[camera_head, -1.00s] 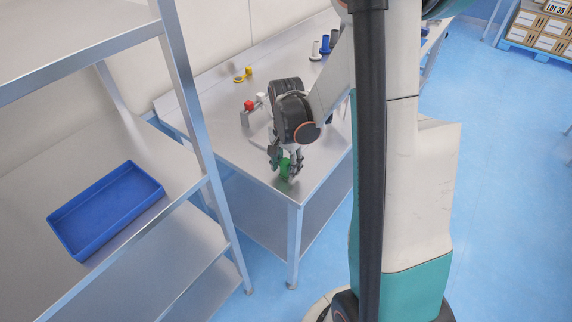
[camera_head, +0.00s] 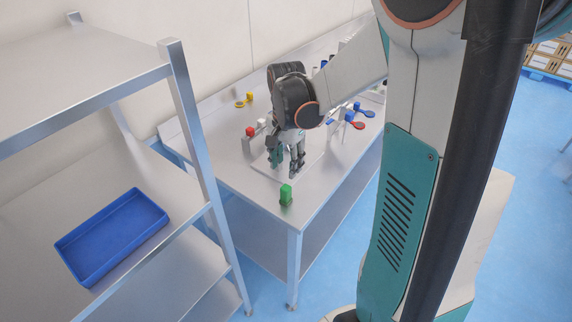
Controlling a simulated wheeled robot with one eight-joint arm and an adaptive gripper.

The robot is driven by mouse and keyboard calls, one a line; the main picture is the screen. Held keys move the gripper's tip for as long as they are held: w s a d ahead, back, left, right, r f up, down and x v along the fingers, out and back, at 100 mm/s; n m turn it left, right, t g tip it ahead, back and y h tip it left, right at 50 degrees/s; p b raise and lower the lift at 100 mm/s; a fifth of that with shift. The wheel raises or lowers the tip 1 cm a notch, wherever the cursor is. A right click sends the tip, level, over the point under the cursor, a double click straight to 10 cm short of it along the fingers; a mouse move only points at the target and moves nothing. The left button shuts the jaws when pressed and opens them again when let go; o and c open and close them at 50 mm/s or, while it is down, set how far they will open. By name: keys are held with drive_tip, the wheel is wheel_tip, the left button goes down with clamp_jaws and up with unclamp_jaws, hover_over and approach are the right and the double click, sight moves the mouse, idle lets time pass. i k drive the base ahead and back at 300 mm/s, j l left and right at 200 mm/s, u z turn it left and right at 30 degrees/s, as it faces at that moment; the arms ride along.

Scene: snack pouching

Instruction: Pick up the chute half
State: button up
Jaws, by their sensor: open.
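My gripper (camera_head: 285,168) is open above the metal table, over a pale flat plate (camera_head: 262,167). Its fingers point down and nothing shows between them. A small green upright piece (camera_head: 286,194) stands on the table near the front corner, just in front of the fingers and apart from them. I cannot tell for sure which piece is the chute half. My wrist and arm hide part of the table behind the gripper.
A grey stand (camera_head: 247,146) with red (camera_head: 250,131) and white tops is left of my gripper. A yellow piece (camera_head: 244,100) lies farther back. Blue (camera_head: 366,114) and red (camera_head: 357,125) round-ended pieces lie at right. A shelf rack with a blue tray (camera_head: 112,236) stands at left.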

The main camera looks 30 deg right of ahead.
sight(346, 116)
drive_tip(key=z, duration=1.25)
